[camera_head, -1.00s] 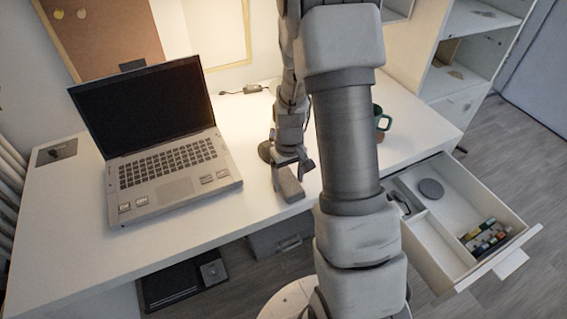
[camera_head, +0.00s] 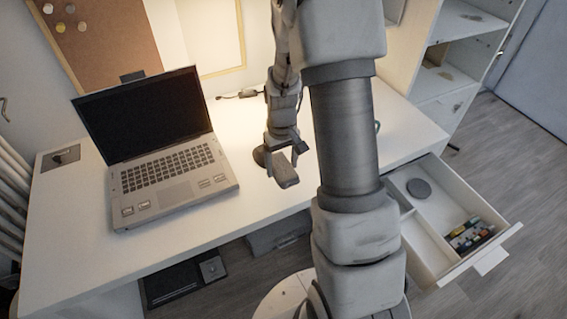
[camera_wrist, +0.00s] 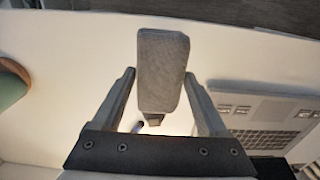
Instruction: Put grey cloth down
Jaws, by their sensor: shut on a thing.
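The grey cloth (camera_head: 286,172) is a small, folded, rounded block held at the tip of my gripper (camera_head: 281,150), over the white desk right of the laptop. In the wrist view the cloth (camera_wrist: 163,66) stands out between the two fingers of my gripper (camera_wrist: 160,78), which are shut on it. The white desk top (camera_wrist: 70,70) shows behind it. I cannot tell whether the cloth touches the desk.
An open laptop (camera_head: 172,168) is left of my gripper. A green mug is mostly hidden by my arm; the wrist view shows a green and brown edge (camera_wrist: 10,88). An open drawer (camera_head: 440,210) at right holds a dark disc (camera_head: 418,188) and small coloured items (camera_head: 468,234).

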